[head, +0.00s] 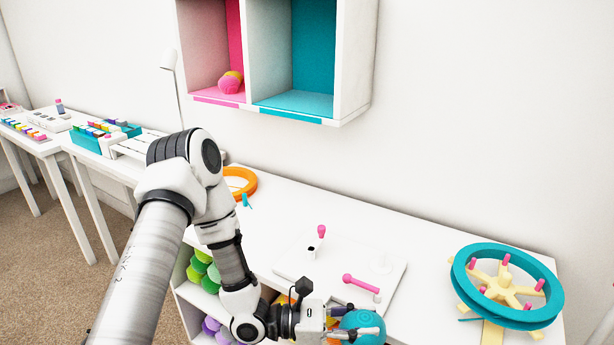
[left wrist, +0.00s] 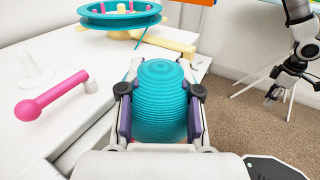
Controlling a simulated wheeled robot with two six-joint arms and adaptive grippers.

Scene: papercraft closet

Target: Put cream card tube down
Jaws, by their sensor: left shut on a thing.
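My left gripper (head: 345,322) is shut on a teal ridged ball (head: 364,322), held at the front edge of the white table. In the left wrist view the ball (left wrist: 160,85) sits between the two fingers (left wrist: 158,100), which touch its sides. I see no separate cream card tube in the grip; whether one is behind or under the ball is hidden. Cream bar-like pieces (left wrist: 168,42) lie under a teal wheel in the left wrist view. My right gripper (left wrist: 272,94) shows small at the right of that view, away from the ball; its jaws are unclear.
The teal wheel (head: 459,285) with pink pegs stands on the table's right. A pink rod with a ball end (head: 360,283) lies on a white board (head: 330,262). An orange ring (head: 252,184) lies further left. The table (head: 400,220) is clear toward the wall. A cubby (head: 354,60) hangs above.

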